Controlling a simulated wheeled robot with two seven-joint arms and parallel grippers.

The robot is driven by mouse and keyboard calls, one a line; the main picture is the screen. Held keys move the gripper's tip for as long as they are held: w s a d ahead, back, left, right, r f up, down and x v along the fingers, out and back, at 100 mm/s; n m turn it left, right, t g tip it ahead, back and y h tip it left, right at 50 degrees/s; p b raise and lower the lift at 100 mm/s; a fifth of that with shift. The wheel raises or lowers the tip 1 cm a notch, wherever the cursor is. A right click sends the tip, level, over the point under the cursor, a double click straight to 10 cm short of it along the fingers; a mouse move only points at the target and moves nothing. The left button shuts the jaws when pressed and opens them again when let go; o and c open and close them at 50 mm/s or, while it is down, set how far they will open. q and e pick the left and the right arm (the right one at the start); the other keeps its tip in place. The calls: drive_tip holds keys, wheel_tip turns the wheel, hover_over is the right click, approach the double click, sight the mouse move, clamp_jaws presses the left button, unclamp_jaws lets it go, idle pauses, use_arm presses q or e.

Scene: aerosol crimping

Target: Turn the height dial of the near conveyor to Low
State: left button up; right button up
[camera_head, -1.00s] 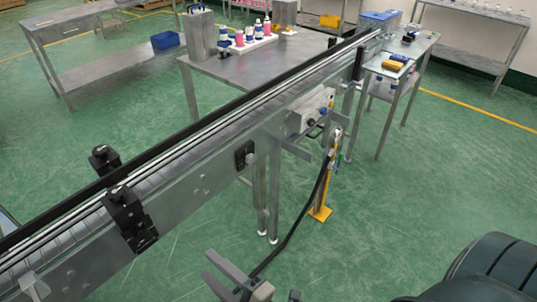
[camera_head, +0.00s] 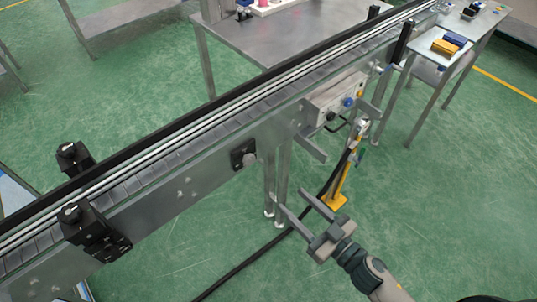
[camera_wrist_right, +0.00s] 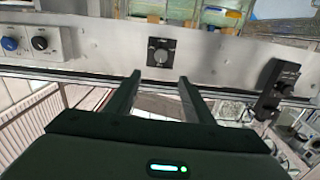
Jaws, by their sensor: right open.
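The near conveyor (camera_head: 190,192) runs diagonally across the head view. A black dial on a square black plate (camera_head: 243,154) sits on its metal side wall. In the right wrist view this dial (camera_wrist_right: 160,52) is straight ahead, its knob roughly upright; no setting marks can be read. My right gripper (camera_head: 294,203) is open and empty, in front of and below the dial, apart from it. In the right wrist view the open fingers (camera_wrist_right: 159,78) point towards the dial from just below it. My left gripper is not in view.
A control box (camera_head: 335,98) with blue and black knobs hangs farther along the conveyor. Black clamp brackets (camera_head: 95,232) stick out at the near end. Green floor is free in front.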

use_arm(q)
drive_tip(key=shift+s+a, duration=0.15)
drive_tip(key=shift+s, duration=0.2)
use_arm(e)
drive_tip(key=shift+s+a+r, duration=0.1)
drive_tip(key=shift+a, duration=0.05)
drive_tip(key=p, duration=0.4)
approach(251, 161)
drive_tip(key=x, duration=0.6)
drive_tip(key=shift+a+r, duration=0.25)
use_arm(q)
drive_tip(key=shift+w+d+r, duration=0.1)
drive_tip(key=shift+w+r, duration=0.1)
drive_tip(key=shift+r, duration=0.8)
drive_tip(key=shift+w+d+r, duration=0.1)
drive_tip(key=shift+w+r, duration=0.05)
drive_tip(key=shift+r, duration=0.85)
use_arm(e)
drive_tip(key=shift+x, duration=0.85)
drive_tip(key=shift+d, duration=0.1)
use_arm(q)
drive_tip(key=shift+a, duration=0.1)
use_arm(e)
drive_tip(key=c, duration=1.1)
